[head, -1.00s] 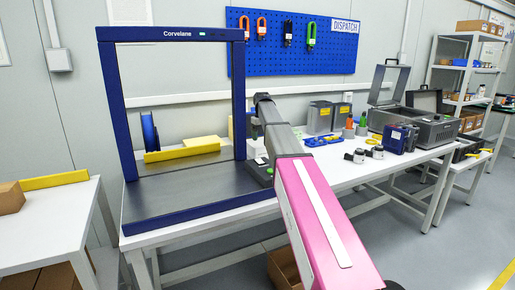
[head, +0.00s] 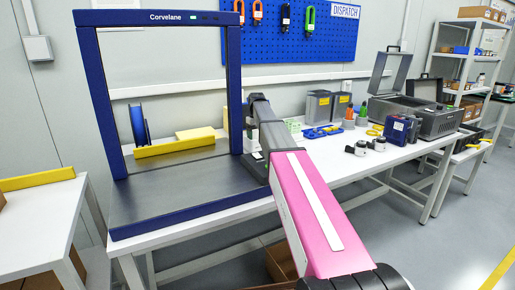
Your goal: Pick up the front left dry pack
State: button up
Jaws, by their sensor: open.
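I cannot make out the front left dry pack for certain. Small pale green-and-white items (head: 293,126) show on the white bench just right of my arm, too small to tell if they are dry packs. My arm reaches from the lower right up to beside the right post of the blue frame. Its far end is hidden behind my own links, so my gripper and whatever is near it do not show.
The blue Corvelane frame (head: 232,85) stands left of my arm, with a yellow bar (head: 172,148) and blue reel (head: 139,125) behind it. Grey bins (head: 318,106), a blue tool (head: 322,131), a blue box (head: 398,130) and an open grey case (head: 430,118) occupy the bench's right side.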

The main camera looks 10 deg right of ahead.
notch_tip(320, 180, down, 5)
jog(key=shift+s+r, duration=0.1)
jog(key=shift+r, duration=0.05)
jog(key=shift+c, duration=0.3)
jog(key=c, duration=0.5)
jog(key=shift+r, duration=0.15)
